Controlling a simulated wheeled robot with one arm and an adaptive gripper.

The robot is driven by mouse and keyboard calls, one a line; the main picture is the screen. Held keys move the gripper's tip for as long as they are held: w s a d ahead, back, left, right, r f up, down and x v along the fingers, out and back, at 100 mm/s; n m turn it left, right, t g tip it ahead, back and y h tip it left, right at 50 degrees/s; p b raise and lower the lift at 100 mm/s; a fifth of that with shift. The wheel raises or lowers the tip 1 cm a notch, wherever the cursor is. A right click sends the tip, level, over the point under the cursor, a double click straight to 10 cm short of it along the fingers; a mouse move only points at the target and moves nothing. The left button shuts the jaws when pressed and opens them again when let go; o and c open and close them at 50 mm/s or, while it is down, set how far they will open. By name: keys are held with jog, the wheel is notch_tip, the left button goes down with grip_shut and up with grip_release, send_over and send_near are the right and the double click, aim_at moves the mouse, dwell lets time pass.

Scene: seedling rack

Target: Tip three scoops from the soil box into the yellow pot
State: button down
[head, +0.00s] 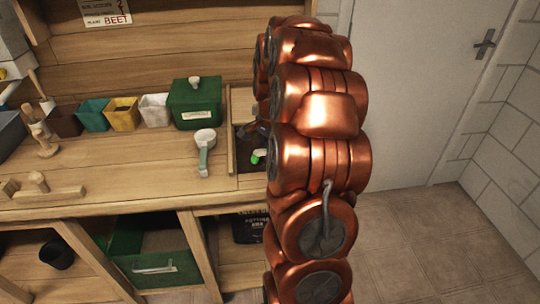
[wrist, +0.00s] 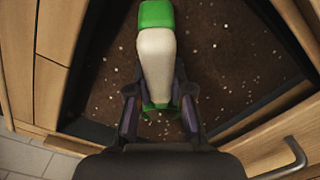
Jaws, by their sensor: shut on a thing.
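The yellow pot (head: 124,115) stands on the bench in the row of pots at the back, between a teal pot and a white one. The soil box shows in the wrist view as dark walls around brown soil (wrist: 220,50) with pale specks. My gripper (wrist: 160,108) is shut on a cream-handled tool (wrist: 155,58) with green ends, over the soil. Its working end is hidden, so I cannot tell whether it carries soil. In the head view, my copper arm hides much of the box; the tool's green end (head: 258,156) shows beside the arm.
A white cup-shaped scoop with a grey-green handle (head: 204,150) lies on the bench left of the box. A lidded green box (head: 195,107) stands behind it. A wooden stand (head: 43,140) and wooden block (head: 40,187) are at the left.

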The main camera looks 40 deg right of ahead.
jog(key=shift+f+h+b, duration=0.4)
jog(key=shift+h+b, duration=0.15)
jog(key=shift+h, duration=0.05)
jog(key=shift+a+r, duration=0.1)
jog(key=shift+r, duration=0.1)
jog(key=shift+a+r+h+b, duration=0.35)
jog(key=shift+r+h, duration=0.15)
jog(key=shift+r, duration=0.45)
jog(key=shift+a+r+h+b, duration=0.3)
jog(key=shift+r+h+b, duration=0.15)
jog(key=shift+r, duration=0.55)
jog(key=shift+a+r+h+b, duration=0.35)
jog(key=shift+r+h, duration=0.2)
jog(key=shift+r, duration=0.4)
jog(key=shift+h, duration=0.7)
jog(key=shift+d+b+v, duration=0.2)
jog(key=shift+b+v, duration=0.15)
jog(key=shift+v, duration=1.75)
jog(key=shift+r, duration=0.1)
jog(key=c, duration=1.7)
grip_release()
grip_shut()
jog(key=shift+w, duration=0.1)
